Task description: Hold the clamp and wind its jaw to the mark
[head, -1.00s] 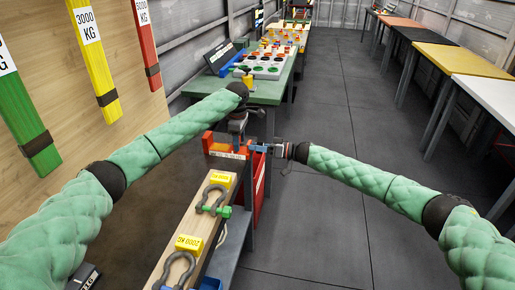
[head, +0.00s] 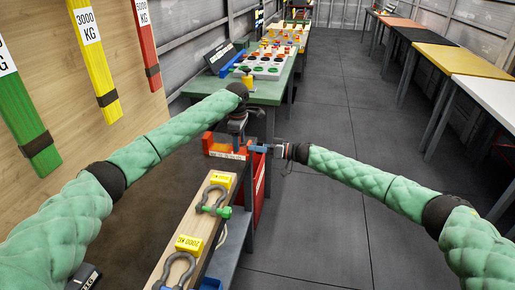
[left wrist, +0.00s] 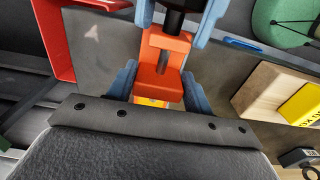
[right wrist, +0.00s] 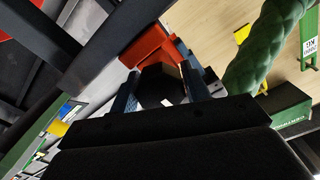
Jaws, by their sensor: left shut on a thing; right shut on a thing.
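The orange clamp (left wrist: 165,62) is in the middle of the left wrist view, with a small yellow patch at its near end. My left gripper (left wrist: 158,88) is shut on the clamp body, one blue finger on each side. The clamp's black screw end (left wrist: 178,18) lies between the blue fingers of my right gripper at the top of that view. In the right wrist view my right gripper (right wrist: 163,88) is shut on this round black part (right wrist: 158,82), with the orange clamp (right wrist: 148,46) just beyond. In the head view the grippers meet over the bench end and mostly hide the clamp. I cannot make out the mark.
A wooden board with shackles (head: 214,198) and yellow weight tags lies on the bench nearby. A green table (head: 215,88) with parts is beyond. The floor at right is clear.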

